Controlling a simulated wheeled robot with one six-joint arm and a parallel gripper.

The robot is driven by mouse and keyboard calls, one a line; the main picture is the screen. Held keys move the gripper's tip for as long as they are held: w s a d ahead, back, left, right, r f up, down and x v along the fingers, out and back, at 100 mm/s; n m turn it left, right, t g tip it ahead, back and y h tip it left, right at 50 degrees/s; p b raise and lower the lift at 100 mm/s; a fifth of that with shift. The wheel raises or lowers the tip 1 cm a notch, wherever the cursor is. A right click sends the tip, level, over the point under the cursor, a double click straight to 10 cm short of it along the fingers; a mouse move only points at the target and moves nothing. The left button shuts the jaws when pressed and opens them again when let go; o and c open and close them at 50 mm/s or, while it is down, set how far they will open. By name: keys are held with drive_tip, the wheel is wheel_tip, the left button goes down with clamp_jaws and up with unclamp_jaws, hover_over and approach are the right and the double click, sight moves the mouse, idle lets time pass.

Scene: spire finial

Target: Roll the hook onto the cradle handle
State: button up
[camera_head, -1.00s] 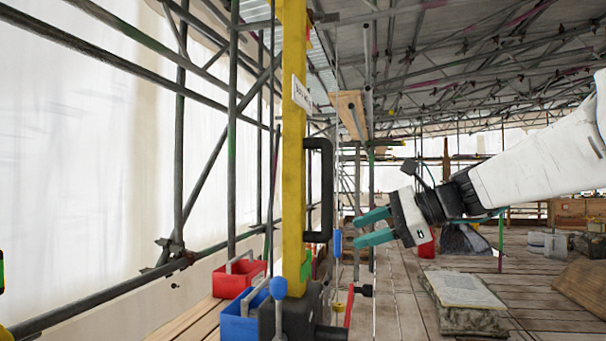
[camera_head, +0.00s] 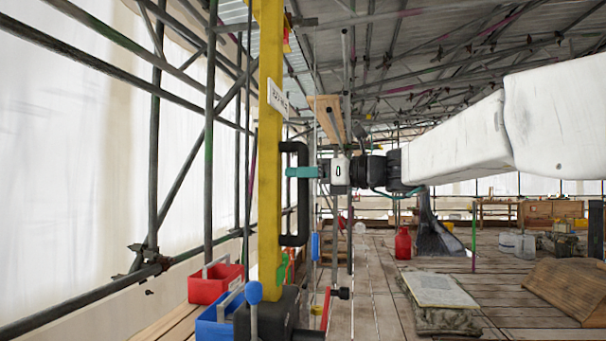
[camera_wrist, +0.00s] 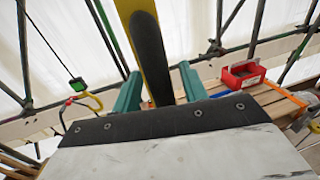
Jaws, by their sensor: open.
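A yellow post (camera_head: 268,130) stands upright left of centre in the head view. A black D-shaped handle (camera_head: 301,225) is fixed to its right side. My gripper (camera_head: 301,172) is level at the upper part of this handle, its teal fingers overlapping the upright bar. In the wrist view the black handle (camera_wrist: 150,55) runs between the two open fingers, with a finger on either side; contact cannot be told. A yellow curved piece (camera_wrist: 88,95) with a red part shows at the left there. I cannot tell which thing is the hook.
A red bin (camera_head: 215,288) and a blue bin (camera_head: 218,326) stand on planks left of the post's black base (camera_head: 270,315). A red lever (camera_head: 326,308) and a blue hanging piece (camera_head: 315,246) are just right of it. Scaffold tubes stand behind; plank floor lies right.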

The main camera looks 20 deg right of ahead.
drive_tip(key=shift+w+a, duration=0.1)
clamp_jaws()
drive_tip(key=s+a, duration=0.7)
drive_tip(key=s, duration=0.6)
drive_tip(key=shift+s+a, duration=0.2)
drive_tip(key=shift+a, duration=0.15)
drive_tip(key=shift+f, duration=0.1)
unclamp_jaws()
drive_tip(key=v, duration=0.8)
